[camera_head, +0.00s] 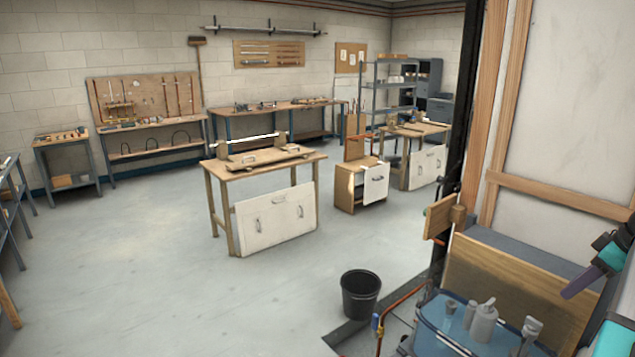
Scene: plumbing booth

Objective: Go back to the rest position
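Parts of my arm, teal and black, show at the right edge of the head view. What looks like my gripper (582,281) is a dark, tapered end pointing down and left from a teal part. It is in front of a wooden panel and to the right of a blue-tinted tray of bottles. Only one tapered piece shows clearly, so I cannot tell whether the gripper is open or shut. I see nothing held in it. The rest of the arm is cut off by the frame.
The blue-tinted tray (435,345) holds several grey bottles. A copper pipe (405,297) rises beside it. A black bucket (360,294) stands on the floor. Wooden framing (560,196) and a white panel stand behind my arm.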

